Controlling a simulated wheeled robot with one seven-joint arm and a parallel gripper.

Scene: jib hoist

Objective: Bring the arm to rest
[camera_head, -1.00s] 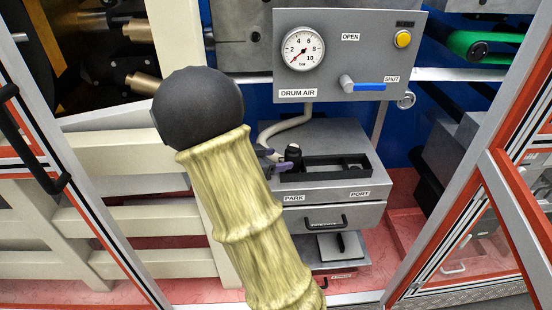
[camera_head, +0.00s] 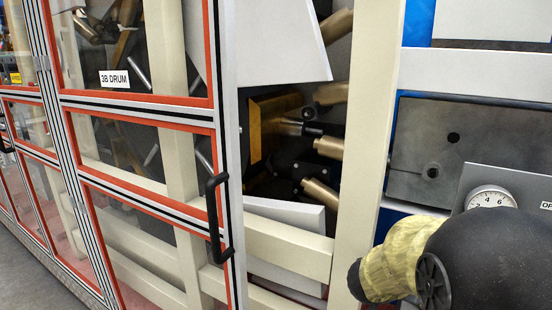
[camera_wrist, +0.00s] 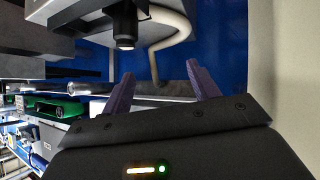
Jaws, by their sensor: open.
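My gripper (camera_wrist: 163,85) shows in the wrist view as two purple fingers spread apart, with nothing held between them. A black cylindrical fitting (camera_wrist: 124,27) is beyond the fingers, apart from them, near the top of the picture. A pale hose (camera_wrist: 178,28) curves beside it. In the head view my arm, with a yellow sleeve and a dark joint, fills the lower right corner. My gripper is hidden or outside that view.
A red-edged cabinet door (camera_head: 150,114) with a black handle (camera_head: 217,218) stands at the left. Cream frame bars (camera_head: 365,130) and brass cylinders (camera_head: 329,147) are in the middle. A pressure gauge (camera_head: 491,199) shows partly above my arm. A blue wall (camera_wrist: 225,45) backs the wrist view.

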